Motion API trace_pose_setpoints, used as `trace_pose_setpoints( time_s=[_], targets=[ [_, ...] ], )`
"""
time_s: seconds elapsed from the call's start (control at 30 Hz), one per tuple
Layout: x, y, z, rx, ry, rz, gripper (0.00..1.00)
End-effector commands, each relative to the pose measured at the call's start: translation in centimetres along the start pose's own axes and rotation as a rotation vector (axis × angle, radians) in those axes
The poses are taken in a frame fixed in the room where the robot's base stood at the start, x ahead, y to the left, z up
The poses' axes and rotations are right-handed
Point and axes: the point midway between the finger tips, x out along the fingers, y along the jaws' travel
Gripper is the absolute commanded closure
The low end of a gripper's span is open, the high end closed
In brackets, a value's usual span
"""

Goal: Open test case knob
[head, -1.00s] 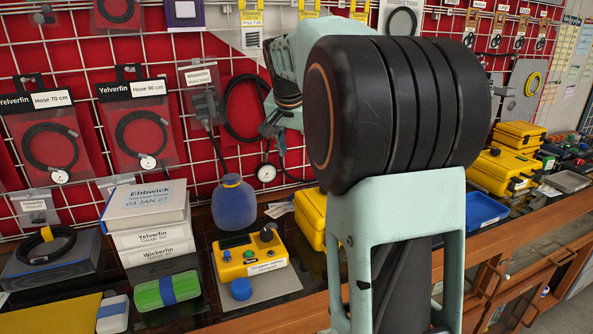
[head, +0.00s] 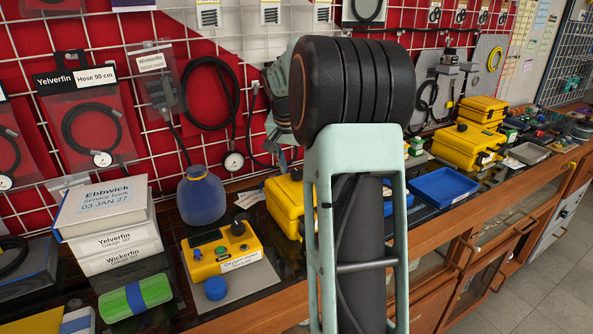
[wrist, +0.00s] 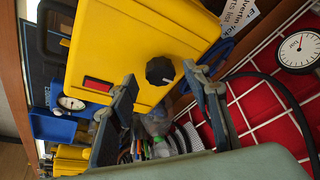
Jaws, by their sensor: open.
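In the wrist view a yellow case (wrist: 135,45) fills the upper middle, with a black ribbed knob (wrist: 160,71) and a small red panel on its face. My gripper (wrist: 161,78) is open, one finger on each side of the knob in this picture, with nothing held. Contact between the fingers and the knob cannot be told. In the head view a yellow case (head: 284,203) stands on the bench, partly hidden behind my arm.
A yellow tester (head: 222,252) with its own black knob and a blue flask (head: 202,195) stand left of the case. A blue tray (head: 444,187) and more yellow cases (head: 467,142) are on the right. A gauge (wrist: 299,49) hangs on the grid wall.

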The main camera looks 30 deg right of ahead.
Motion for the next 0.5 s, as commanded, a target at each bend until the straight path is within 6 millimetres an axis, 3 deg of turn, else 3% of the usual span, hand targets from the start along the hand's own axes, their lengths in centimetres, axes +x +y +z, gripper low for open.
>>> trace_pose_setpoints(
  time_s=[0.13,0.43,0.5],
  targets=[
    [1.22,0.05,0.0,0.0,0.0,0.001,0.56],
    [1.47,0.01,-0.03,0.0,0.001,0.0,0.56],
    [1.47,0.01,-0.02,0.0,0.001,0.0,0.61]
  ],
)
